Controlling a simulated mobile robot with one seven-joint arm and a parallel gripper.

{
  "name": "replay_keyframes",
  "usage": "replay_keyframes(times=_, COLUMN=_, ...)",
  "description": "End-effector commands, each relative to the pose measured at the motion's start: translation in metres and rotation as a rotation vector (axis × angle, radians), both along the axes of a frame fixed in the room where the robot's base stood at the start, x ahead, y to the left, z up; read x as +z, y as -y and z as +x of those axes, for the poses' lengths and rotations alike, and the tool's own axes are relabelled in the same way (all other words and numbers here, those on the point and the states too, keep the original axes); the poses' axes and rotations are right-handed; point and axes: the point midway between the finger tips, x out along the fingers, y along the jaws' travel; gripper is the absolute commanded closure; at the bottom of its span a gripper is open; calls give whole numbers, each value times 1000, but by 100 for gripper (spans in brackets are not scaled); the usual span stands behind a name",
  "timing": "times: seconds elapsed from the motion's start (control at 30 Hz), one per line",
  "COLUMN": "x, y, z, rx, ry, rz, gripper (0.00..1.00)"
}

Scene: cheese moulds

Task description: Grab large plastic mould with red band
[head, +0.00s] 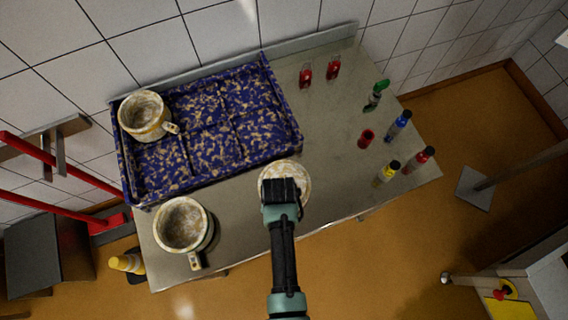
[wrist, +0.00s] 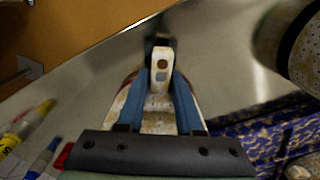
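A pale, mottled mould (head: 300,174) stands on the metal table, with my gripper (head: 281,186) over its front side. In the wrist view, my two blue fingers lie on either side of its white handle (wrist: 160,72). Reddish edges show on this mould (wrist: 130,83) beside the fingers. I cannot tell whether the fingers press on the handle or only straddle it; most of the body is hidden.
A blue, gold-speckled tray (head: 299,139) fills the table's back left. Several bottles, including a green one (head: 376,94) and a yellow one (head: 387,173), stand to the right. Two red items (head: 306,74) stand at the back. The table (head: 330,150) is bare between mould and bottles.

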Motion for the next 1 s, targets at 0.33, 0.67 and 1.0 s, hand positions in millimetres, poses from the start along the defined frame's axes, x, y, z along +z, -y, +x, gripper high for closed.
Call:
replay_keyframes(times=0.33, x=0, y=0, z=0, rx=0, ry=1, rz=0, gripper=100)
replay_keyframes(times=0.67, x=1, y=0, z=1, rx=0, ry=3, rz=0, gripper=100)
replay_keyframes(times=1.0, x=29, y=0, z=1, rx=0, ry=6, rz=0, gripper=100)
